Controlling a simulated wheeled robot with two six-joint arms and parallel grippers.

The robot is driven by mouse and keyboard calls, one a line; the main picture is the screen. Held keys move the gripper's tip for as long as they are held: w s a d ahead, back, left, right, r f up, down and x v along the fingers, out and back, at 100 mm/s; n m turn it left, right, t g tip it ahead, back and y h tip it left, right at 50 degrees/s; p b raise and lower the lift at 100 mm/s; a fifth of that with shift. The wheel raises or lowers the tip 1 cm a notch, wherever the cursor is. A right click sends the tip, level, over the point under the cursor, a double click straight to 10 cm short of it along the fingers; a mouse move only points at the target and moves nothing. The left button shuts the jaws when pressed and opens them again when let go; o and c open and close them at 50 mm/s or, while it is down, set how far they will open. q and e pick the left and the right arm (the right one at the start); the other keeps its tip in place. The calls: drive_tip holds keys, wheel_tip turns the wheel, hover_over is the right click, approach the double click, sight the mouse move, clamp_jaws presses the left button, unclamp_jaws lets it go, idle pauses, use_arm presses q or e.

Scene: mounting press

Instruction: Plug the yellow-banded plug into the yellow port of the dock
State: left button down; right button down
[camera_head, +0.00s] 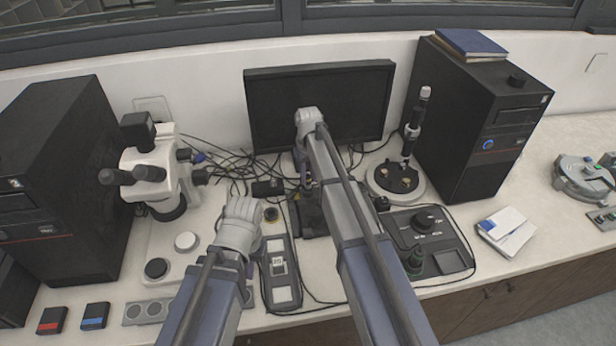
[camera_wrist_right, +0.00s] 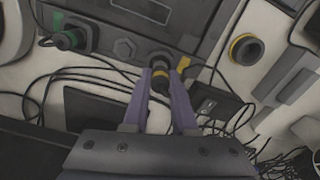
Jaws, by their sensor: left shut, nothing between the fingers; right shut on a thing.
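The yellow-banded plug (camera_wrist_right: 160,82) is black with a yellow ring. In the right wrist view it sits between the two purple fingers of my right gripper (camera_wrist_right: 166,92), which is shut on it. Its far end overlaps the dark grey dock (camera_wrist_right: 100,25) beside a yellow marking (camera_wrist_right: 183,63); I cannot tell how deep it sits.
Loose black cables (camera_head: 235,165) lie behind the grippers and pass near the plug. A monitor (camera_head: 320,100) stands behind. A microscope (camera_head: 155,170) stands at left and a control box with a knob (camera_head: 430,235) at right. A yellow-ringed round part (camera_wrist_right: 244,48) lies near the dock.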

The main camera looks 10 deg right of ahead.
use_arm(q)
drive_tip(key=shift+f, duration=0.2)
use_arm(e)
drive_tip(key=shift+f, duration=0.2)
